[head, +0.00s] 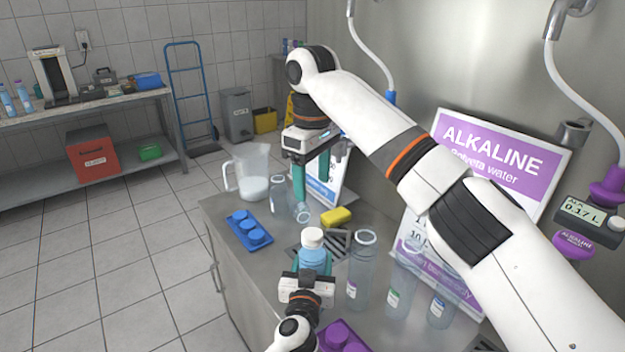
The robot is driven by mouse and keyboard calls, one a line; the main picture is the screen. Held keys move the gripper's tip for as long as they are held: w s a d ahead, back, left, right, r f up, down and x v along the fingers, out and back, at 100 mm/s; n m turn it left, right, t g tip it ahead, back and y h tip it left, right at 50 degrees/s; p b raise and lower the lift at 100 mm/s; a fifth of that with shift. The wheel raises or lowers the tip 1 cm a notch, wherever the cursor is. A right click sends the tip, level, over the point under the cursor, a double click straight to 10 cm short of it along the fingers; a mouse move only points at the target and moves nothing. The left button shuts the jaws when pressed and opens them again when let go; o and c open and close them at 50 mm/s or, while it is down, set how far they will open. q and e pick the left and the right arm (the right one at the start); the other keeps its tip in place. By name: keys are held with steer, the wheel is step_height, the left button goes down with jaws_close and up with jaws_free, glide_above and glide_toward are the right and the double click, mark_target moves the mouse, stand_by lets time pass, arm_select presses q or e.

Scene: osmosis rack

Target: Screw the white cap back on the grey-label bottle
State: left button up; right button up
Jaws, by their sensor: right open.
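A bottle with light-blue contents (313,260) stands upright near the front of the steel counter, with a white cap (313,236) on its mouth. I cannot tell whether the cap is tight. The bottle's label is hidden by my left gripper (306,268), whose teal fingers are closed around its body from the near side. My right gripper (311,187) is open and empty, fingers pointing down, above the counter behind the bottle. It is well apart from the cap.
Several clear bottles (361,272) stand right of the capped one. A blue cap tray (249,231), a jug (251,171) and a yellow sponge (336,216) lie to the left and behind. A purple tray (343,337) is in front. Alkaline sign (490,165) stands right.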

arm_select(q)
steer(key=o, duration=0.5)
steer(key=s, duration=0.4)
steer(key=s+a+p, duration=0.1)
steer(key=s, duration=0.3)
steer(key=s+a+p, duration=0.1)
steer(key=s, duration=0.3)
